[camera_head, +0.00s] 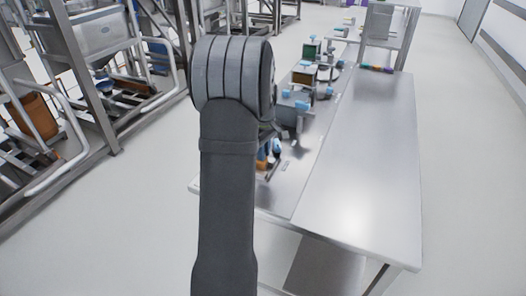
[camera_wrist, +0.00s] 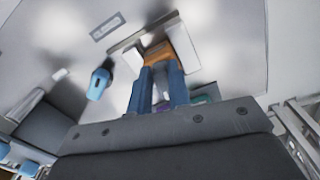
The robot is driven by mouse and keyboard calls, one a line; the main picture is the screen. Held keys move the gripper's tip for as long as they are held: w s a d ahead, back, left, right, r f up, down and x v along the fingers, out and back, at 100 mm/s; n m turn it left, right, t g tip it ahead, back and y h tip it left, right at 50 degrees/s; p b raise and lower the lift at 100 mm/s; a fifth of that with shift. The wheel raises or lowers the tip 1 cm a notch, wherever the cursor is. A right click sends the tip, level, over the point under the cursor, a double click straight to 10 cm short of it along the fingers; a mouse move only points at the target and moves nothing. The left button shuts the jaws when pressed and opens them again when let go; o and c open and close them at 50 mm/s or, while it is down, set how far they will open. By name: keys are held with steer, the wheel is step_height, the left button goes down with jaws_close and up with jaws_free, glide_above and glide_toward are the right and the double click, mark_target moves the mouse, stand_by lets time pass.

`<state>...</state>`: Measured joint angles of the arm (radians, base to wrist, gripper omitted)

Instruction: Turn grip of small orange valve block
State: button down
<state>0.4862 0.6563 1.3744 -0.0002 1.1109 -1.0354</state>
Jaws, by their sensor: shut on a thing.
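The small orange valve block (camera_wrist: 158,50) is in the upper middle of the wrist view, between pale grey-white pieces. My gripper (camera_wrist: 161,70) has two blue fingers that reach up to the block's near side, and they are shut on it. The fingertips cover part of the block, so its exact seat in the jaws is hard to see. In the head view a small orange patch (camera_head: 262,162) shows beside my arm, low on the table's left part. My arm hides most of the gripper there.
A light blue handle (camera_wrist: 98,84) stands left of my fingers. In the head view, several blue-handled fixtures line the metal table (camera_head: 365,150) farther back. Its right part is clear. Metal racks (camera_head: 90,110) stand left.

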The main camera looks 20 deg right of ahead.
steer(key=shift+w+d+n, duration=0.1)
steer(key=shift+d+n, duration=0.05)
steer(key=shift+n, duration=1.05)
steer(key=c, duration=1.3)
jaws_free()
step_height(320, 180, up, 17)
steer(key=shift+r, duration=0.2)
step_height(320, 180, down, 18)
steer(key=shift+r, duration=0.25)
